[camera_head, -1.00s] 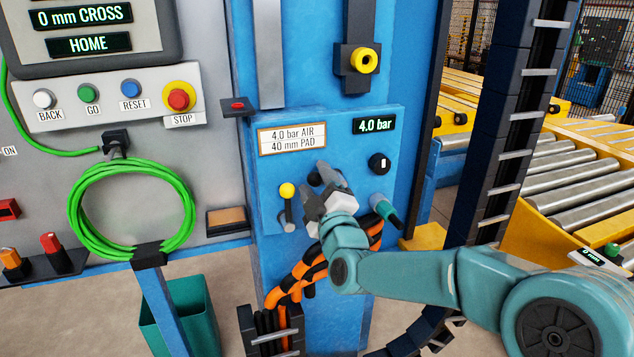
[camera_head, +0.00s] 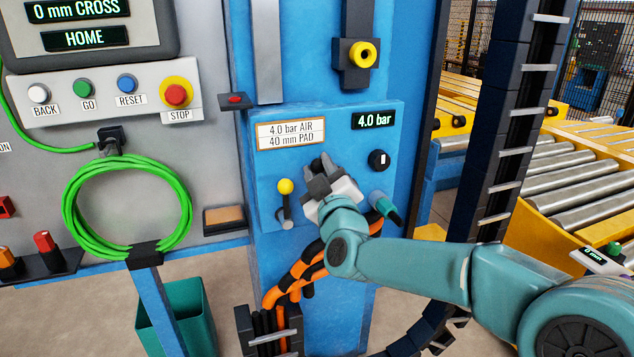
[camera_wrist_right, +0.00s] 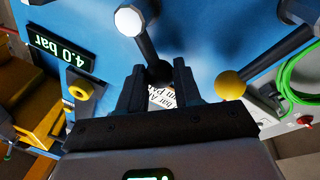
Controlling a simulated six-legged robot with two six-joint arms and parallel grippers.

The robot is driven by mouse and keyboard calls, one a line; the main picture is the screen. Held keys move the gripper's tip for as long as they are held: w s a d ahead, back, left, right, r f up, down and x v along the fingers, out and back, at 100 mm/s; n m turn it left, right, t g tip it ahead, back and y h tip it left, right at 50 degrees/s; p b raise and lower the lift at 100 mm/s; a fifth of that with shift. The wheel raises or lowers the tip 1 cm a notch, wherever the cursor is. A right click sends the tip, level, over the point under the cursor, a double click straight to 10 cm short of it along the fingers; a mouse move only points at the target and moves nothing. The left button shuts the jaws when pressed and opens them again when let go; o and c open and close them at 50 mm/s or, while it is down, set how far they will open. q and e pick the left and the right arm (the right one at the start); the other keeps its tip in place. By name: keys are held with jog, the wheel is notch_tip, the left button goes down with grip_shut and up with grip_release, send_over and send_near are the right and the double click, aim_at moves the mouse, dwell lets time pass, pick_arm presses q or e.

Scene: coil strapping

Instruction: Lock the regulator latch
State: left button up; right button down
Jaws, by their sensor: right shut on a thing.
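The regulator panel (camera_head: 345,130) is a blue box front with a "4.0 bar AIR 40 mm PAD" placard (camera_head: 291,134) and a lit 4.0 bar display (camera_head: 373,121). My right gripper (camera_head: 322,174) is at the middle of this panel. In the right wrist view, a dark ball knob (camera_wrist_right: 158,72) sits between its two fingers, on a black rod running to a white-faced pivot (camera_wrist_right: 130,20); the jaws are shut on this lever. In the head view, the gripper hides most of the lever. Which lever is the latch is not labelled. My left gripper is out of view.
A yellow-knobbed lever (camera_head: 285,187) stands close left of my gripper. A black dial (camera_head: 379,160) and a teal-ended fitting (camera_head: 385,207) are at its right. Orange-black hoses (camera_head: 300,268) hang below. A green cable coil (camera_head: 127,205) hangs at left.

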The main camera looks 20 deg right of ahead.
jog(key=shift+d+r+m+h, duration=0.15)
jog(key=shift+r+m+h, duration=0.05)
jog(key=shift+m, duration=0.35)
jog(key=shift+d+r+m+h, duration=0.15)
jog(key=shift+m+h, duration=0.05)
jog(key=shift+m, duration=0.35)
jog(key=m, duration=0.1)
jog(key=d+r+m, duration=0.1)
jog(key=m, duration=0.1)
jog(key=shift+d+g+h, duration=0.1)
jog(key=shift+g+h, duration=0.2)
jog(key=shift+g, duration=0.1)
jog(key=m, duration=0.1)
jog(key=d+m, duration=0.1)
jog(key=m, duration=0.1)
jog(key=shift+d+r+h, duration=0.1)
jog(key=shift+r+h, duration=0.2)
jog(key=shift+d+r+m+g+p, duration=0.15)
jog(key=shift+d+m+g, duration=0.2)
jog(key=shift+m, duration=0.4)
jog(key=shift+d+m+g+p, duration=0.15)
jog(key=shift+d+m, duration=0.25)
jog(key=shift+m, duration=0.35)
jog(key=shift+d, duration=0.1)
jog(key=c, duration=0.8)
grip_release()
